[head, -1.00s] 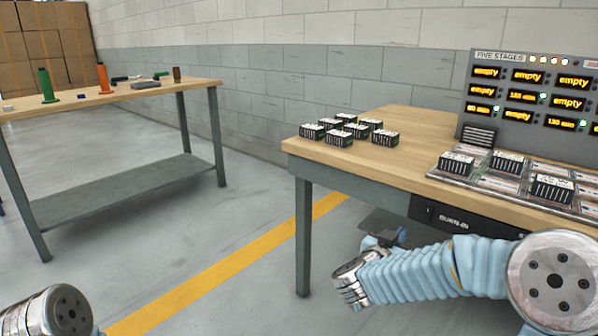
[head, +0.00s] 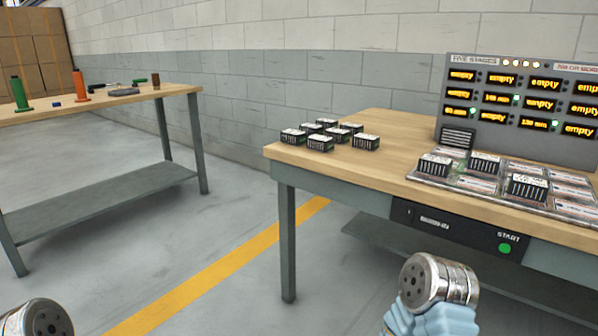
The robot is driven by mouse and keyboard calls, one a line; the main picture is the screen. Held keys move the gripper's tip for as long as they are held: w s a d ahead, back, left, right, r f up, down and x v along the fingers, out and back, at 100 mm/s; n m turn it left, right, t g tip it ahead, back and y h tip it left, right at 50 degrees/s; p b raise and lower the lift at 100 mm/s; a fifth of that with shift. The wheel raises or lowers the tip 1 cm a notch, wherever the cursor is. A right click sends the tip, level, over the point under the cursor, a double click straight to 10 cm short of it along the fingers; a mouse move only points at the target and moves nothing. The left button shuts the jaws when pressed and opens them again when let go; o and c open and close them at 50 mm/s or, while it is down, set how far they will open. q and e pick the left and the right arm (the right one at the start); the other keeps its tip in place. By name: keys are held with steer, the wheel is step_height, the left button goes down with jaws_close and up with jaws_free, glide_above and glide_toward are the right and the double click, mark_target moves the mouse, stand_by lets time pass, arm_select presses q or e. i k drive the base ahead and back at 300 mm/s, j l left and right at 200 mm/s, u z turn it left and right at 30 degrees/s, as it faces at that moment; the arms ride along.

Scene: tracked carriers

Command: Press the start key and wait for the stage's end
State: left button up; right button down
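The start key is a green round button (head: 505,248) under the word START on the dark front panel (head: 462,232) of the right workbench. Nothing touches it. The grey display board (head: 463,80) headed FIVE STAGES stands at the back of that bench. Most of its orange readouts say "empty"; a few show minutes, with green lights beside them. Dark carriers with white tops sit in the tray (head: 412,177) before the board. Part of my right arm shows below the bench, left of and below the key. Neither gripper shows; only a metal joint of my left arm is at the bottom left.
Several more carriers (head: 320,143) stand on the left end of the right workbench (head: 390,130). Another bench (head: 120,97) at the left holds green and orange upright items and small tools. Open floor with a yellow line (head: 230,268) lies between the benches.

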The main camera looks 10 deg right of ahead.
mark_target(505, 248)
steer(key=z, duration=1.4)
